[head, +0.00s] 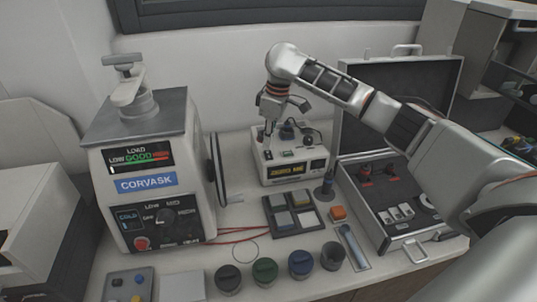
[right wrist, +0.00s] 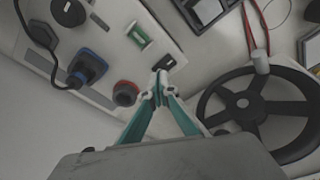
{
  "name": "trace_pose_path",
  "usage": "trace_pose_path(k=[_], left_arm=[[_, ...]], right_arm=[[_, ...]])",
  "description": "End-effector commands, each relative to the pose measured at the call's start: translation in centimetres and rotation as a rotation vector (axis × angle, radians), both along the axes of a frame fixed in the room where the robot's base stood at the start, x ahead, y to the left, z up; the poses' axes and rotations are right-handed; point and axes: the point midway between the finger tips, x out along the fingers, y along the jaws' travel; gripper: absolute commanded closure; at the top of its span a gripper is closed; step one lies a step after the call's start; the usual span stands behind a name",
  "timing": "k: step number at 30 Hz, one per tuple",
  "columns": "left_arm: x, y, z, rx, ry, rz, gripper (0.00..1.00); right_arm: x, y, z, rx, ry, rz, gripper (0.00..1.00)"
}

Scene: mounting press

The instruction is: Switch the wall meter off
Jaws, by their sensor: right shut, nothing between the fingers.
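The meter appears to be the white box (head: 284,174) with a dark display, standing against the wall in the middle of the head view. In the right wrist view its pale top panel (right wrist: 110,42) carries a blue plug (right wrist: 88,65), a red-rimmed knob (right wrist: 125,92), a green part (right wrist: 139,35) and a small black switch (right wrist: 166,62). My right gripper (head: 285,115) is over the box. In the right wrist view its shut, empty fingertips (right wrist: 160,84) are just beside the black switch; I cannot tell whether they touch. The switch's position is unclear. My left gripper is out of view.
The Corvask press (head: 150,170) stands left, its black handwheel (right wrist: 258,106) close to my right gripper. An open case (head: 395,195) is right of the box. A compartment tray (head: 292,226) and several round pots (head: 265,271) stand in front. Red leads cross the bench.

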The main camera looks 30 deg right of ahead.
Motion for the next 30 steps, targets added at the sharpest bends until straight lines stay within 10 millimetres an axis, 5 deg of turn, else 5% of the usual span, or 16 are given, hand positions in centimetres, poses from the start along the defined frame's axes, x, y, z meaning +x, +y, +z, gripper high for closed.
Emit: trace_pose_path(k=[30], left_arm=[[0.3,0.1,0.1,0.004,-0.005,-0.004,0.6]], right_arm=[[0.0,0.0,-1.4,0.001,0.001,0.0,1.0]])
